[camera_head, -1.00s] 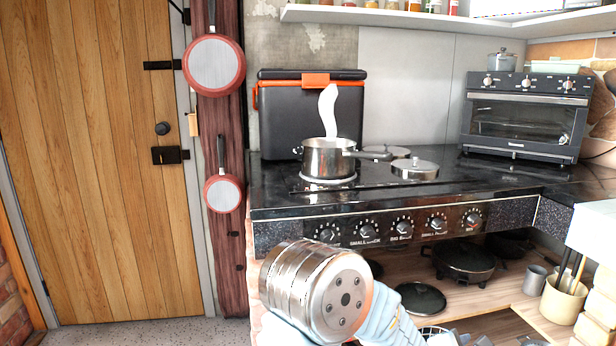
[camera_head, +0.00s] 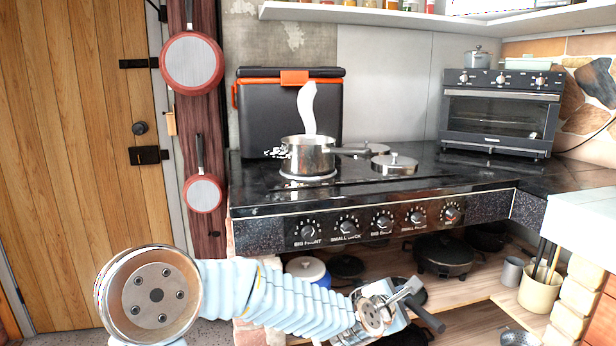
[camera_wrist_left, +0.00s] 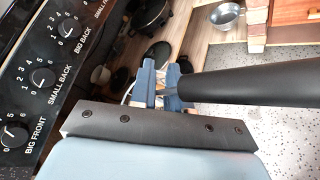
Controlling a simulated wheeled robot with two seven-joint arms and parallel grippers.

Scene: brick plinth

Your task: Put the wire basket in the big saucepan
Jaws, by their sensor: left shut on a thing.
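My left gripper (camera_head: 402,292) is low in front of the stove, beside the lower shelf. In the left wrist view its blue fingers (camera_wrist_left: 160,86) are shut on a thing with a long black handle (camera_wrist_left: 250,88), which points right. Thin pale wires (camera_wrist_left: 128,92) show beside the fingers; I take this for the wire basket, whose bowl is mostly hidden. The black handle also shows in the head view (camera_head: 426,318). A steel saucepan (camera_head: 308,158), seemingly the big one, stands upright on the front left burner with a white plume above it. My right gripper is out of view.
The stove front with knobs (camera_head: 375,222) rises above the gripper. A steel lid (camera_head: 394,164) lies right of the saucepan; a black box (camera_head: 290,110) stands behind. The lower shelf holds a black pot (camera_head: 444,252), a utensil crock (camera_head: 540,290) and a metal bowl (camera_head: 520,338).

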